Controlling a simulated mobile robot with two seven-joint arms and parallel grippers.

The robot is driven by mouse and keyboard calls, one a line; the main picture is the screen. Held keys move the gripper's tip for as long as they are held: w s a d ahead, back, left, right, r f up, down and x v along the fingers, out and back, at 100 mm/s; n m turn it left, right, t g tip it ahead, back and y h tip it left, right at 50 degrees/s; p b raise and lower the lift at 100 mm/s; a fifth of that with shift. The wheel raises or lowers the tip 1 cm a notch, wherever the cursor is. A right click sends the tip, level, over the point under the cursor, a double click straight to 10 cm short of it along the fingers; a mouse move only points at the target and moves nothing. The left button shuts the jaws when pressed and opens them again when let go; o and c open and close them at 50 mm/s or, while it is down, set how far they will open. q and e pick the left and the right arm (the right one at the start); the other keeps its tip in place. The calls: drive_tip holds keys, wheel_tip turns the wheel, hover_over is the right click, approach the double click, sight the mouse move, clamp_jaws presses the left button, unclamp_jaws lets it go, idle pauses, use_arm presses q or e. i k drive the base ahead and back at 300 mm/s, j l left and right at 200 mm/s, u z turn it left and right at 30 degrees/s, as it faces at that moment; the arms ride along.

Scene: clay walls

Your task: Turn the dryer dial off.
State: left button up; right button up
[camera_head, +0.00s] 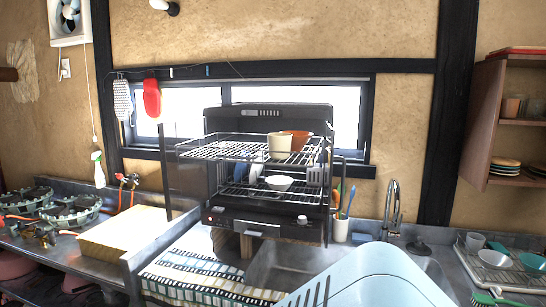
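The black dish dryer (268,112) stands in the middle, in front of the window, with two wire racks of dishes. Its dark front panel (255,221) is along the bottom. A small pale knob (302,219), apparently the dial, is at the panel's right; its setting is too small to read. A small pale spot with a reddish centre (208,219) is at the panel's left. Neither of my grippers shows in the head view, and nothing touches the knob.
A large pale-blue slotted object (368,279), which I cannot identify, fills the lower foreground in front of the sink. A patterned cloth (205,274) lies below the dryer. A faucet (391,210) and a utensil cup (341,230) stand to its right.

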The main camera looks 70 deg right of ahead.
sight(302, 220)
drive_tip(key=k, duration=0.8)
drive_tip(key=z, duration=2)
drive_tip(key=l, duration=0.1)
